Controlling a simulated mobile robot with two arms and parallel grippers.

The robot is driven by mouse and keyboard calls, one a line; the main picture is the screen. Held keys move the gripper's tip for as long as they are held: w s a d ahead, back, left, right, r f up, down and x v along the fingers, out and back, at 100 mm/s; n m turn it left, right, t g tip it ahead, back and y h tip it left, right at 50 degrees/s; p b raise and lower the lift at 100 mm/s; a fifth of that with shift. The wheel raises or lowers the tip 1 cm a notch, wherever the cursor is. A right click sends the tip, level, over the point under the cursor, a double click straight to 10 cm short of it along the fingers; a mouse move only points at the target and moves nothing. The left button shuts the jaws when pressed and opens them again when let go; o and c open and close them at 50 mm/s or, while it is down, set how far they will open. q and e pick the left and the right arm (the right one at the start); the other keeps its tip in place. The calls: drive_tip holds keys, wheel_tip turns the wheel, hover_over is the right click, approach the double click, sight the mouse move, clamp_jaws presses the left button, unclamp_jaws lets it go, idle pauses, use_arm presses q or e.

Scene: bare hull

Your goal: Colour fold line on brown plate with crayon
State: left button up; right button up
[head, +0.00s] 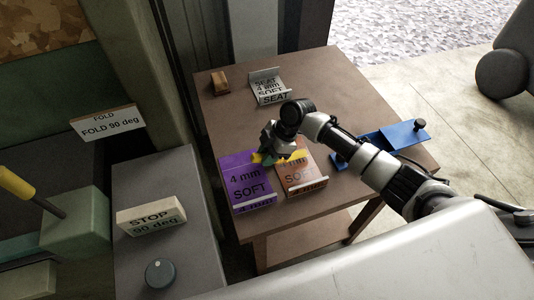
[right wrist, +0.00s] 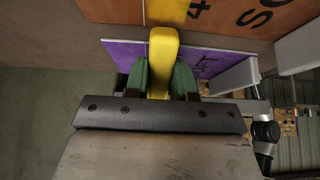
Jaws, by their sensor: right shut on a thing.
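The orange-brown plate (head: 298,180), printed "4 mm SOFT", lies on the wooden table beside the purple plate. In the right wrist view the orange-brown plate (right wrist: 230,14) fills part of the top. My right gripper (head: 265,157) is over the upper part of the two plates, shut on the yellow crayon (head: 297,156). In the right wrist view the yellow crayon (right wrist: 162,58) sticks out between the green fingertips of my gripper (right wrist: 160,78). I cannot tell whether its tip touches a plate. My left gripper is out of view.
The purple plate (head: 245,178) lies left of the orange-brown one. A "SEAT" plate (head: 268,87) and small wooden block (head: 219,83) sit farther back on the table (head: 225,120). A blue tool (head: 390,139) stands at right. A "STOP 90 deg" block (head: 151,218) is at left.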

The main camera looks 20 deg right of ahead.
drive_tip(key=shift+d, duration=0.1)
drive_tip(key=shift+d, duration=1.9)
drive_tip(key=shift+a, duration=0.15)
drive_tip(key=shift+a+f, duration=0.1)
drive_tip(key=shift+a, duration=1.8)
wheel_tip(320, 180, up, 7)
drive_tip(key=p, duration=0.5)
drive_tip(key=shift+p, duration=0.4)
